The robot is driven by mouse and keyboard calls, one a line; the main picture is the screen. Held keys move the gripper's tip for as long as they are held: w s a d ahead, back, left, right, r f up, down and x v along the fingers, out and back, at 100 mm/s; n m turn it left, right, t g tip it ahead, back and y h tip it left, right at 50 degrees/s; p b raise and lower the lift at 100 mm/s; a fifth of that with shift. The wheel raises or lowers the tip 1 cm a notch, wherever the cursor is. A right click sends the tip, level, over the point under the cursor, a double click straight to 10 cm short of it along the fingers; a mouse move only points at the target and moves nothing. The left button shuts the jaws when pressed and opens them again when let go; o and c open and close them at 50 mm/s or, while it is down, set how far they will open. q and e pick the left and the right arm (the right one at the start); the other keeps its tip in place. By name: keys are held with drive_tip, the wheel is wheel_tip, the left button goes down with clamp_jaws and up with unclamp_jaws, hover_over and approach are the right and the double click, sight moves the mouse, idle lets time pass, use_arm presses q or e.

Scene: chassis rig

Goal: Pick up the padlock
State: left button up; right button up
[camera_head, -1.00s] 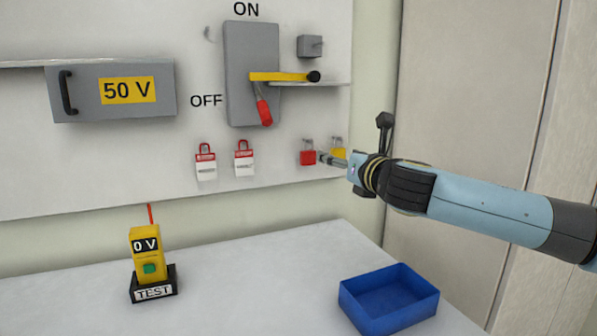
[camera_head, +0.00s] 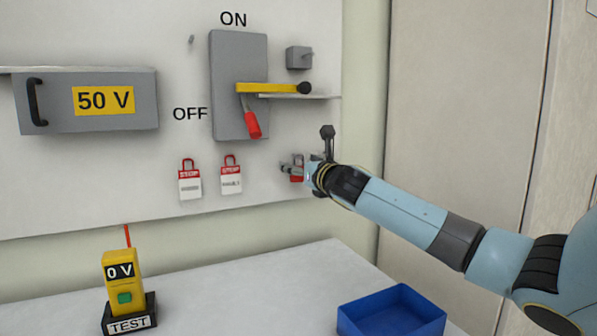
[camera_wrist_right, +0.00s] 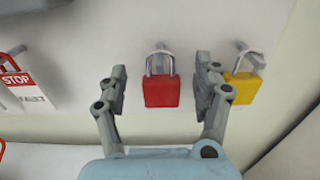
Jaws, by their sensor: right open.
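A red padlock (camera_wrist_right: 161,92) with a grey shackle hangs on a peg on the white board, seen in the right wrist view. A yellow padlock (camera_wrist_right: 242,88) hangs to its right, partly behind my right finger. My right gripper (camera_wrist_right: 162,78) is open, with one finger on each side of the red padlock and visible gaps between. In the head view my right gripper (camera_head: 288,168) is in front of the red padlock (camera_head: 297,173), which is mostly covered. The yellow padlock is hidden there. My left gripper is not in view.
Two red-and-white tags (camera_head: 190,181) (camera_head: 231,176) hang left of the gripper. A blue bin (camera_head: 392,315) and a yellow tester (camera_head: 123,285) stand on the table.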

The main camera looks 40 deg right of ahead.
drive_tip(key=shift+x, duration=0.85)
drive_tip(key=c, duration=1.3)
drive_tip(key=shift+c, duration=0.3)
drive_tip(key=shift+d+r, duration=0.1)
